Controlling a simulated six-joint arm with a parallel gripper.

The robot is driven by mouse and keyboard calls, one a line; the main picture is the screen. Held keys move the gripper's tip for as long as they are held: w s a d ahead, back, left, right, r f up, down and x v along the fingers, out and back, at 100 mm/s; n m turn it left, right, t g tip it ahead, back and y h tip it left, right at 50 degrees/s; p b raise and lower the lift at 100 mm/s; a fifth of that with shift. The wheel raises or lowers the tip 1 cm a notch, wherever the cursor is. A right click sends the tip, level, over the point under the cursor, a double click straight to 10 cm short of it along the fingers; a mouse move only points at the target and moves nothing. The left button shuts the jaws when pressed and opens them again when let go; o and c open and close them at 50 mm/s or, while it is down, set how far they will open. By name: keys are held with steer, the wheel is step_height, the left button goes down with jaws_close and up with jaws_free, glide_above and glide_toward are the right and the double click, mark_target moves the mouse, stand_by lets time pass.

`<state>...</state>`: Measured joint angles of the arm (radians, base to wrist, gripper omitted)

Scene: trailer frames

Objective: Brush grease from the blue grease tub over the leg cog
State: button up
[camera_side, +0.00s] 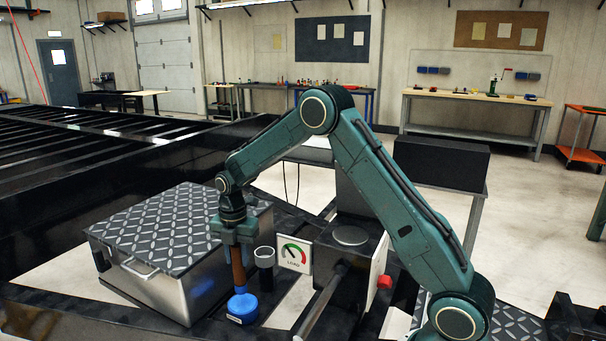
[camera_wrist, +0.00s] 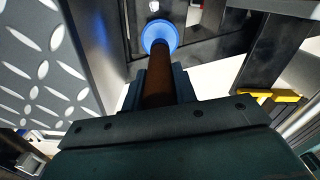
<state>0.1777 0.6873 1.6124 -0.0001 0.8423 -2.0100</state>
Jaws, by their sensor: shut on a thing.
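My gripper (camera_side: 236,236) points down and is shut on a brush with a brown handle (camera_side: 238,270). The handle also shows between the jaws in the wrist view (camera_wrist: 158,85). The brush's lower end is at the blue grease tub (camera_side: 242,309), which stands on the dark frame; I cannot tell how deep the bristles sit. In the wrist view a blue round shape (camera_wrist: 159,36) surrounds the handle's far end; I cannot tell whether it is the brush's collar or the tub. I cannot make out the leg cog for certain in either view.
A silver box with a tread-plate lid (camera_side: 180,232) stands close left of my gripper. A dark cup (camera_side: 264,268) and a load gauge (camera_side: 293,253) are close on the right. Beyond them is a dark housing (camera_side: 348,262) with a red knob (camera_side: 384,282) and a bar.

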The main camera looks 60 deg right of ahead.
steer(key=shift+r, duration=1.25)
steer(key=s+a+f+m, duration=0.6)
steer(key=s+a+m, duration=0.3)
steer(key=m, duration=1.2)
steer(key=shift+s, duration=0.3)
steer(key=shift+f, duration=0.1)
